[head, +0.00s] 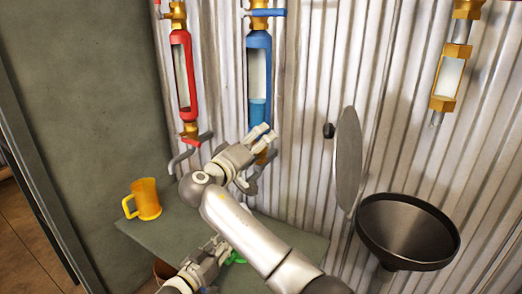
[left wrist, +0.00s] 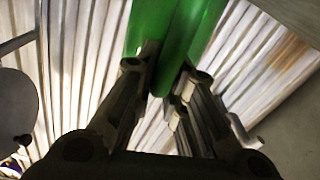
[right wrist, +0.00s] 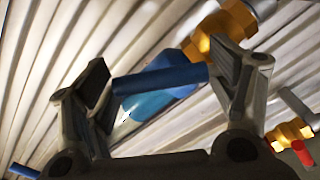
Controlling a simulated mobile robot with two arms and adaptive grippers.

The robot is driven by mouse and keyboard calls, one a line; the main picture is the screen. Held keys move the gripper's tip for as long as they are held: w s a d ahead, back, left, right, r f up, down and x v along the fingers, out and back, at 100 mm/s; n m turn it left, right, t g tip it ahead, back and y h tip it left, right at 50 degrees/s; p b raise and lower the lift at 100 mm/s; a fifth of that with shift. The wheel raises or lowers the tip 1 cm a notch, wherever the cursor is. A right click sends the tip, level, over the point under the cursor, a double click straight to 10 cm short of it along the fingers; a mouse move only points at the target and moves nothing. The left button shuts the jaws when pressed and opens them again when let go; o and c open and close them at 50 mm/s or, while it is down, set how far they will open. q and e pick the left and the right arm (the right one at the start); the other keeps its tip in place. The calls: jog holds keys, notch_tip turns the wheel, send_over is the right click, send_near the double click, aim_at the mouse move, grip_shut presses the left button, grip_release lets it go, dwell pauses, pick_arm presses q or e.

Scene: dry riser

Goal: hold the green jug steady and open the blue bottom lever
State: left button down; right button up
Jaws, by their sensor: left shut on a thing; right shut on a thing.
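The green jug (head: 237,258) shows as a small green piece low in the head view, mostly hidden behind my right arm. It fills the top middle of the left wrist view (left wrist: 178,35). My left gripper (head: 220,247) is shut on it; its fingers (left wrist: 165,85) close on a green part. The blue bottom lever (right wrist: 160,80) lies between the fingers of my right gripper (right wrist: 160,85), which is shut on it. In the head view this gripper (head: 257,150) covers the lower end of the blue tube (head: 258,75) and hides the lever.
A yellow mug (head: 146,198) stands on the grey shelf (head: 185,232). A red tube (head: 182,75) hangs at the left and a brass-ended tube (head: 450,75) at the right. A dark funnel (head: 405,232) and grey disc (head: 347,160) are right of my right arm.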

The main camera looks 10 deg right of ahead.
pick_arm(q)
jog(key=shift+f, duration=0.25)
pick_arm(e)
jog(key=shift+w+a+r+n, duration=0.2)
jog(key=shift+w+a+n, duration=0.05)
jog(key=shift+n, duration=0.45)
jog(key=shift+w+a+r+n, duration=0.15)
jog(key=shift+w+a+n, duration=0.1)
jog(key=shift+n, duration=0.45)
pick_arm(q)
jog(key=shift+s, duration=0.1)
pick_arm(e)
jog(key=o, duration=1.4)
jog(key=shift+s+a, duration=0.1)
jog(key=v, duration=0.7)
jog(key=shift+s+a, duration=0.1)
jog(key=shift+s, duration=0.1)
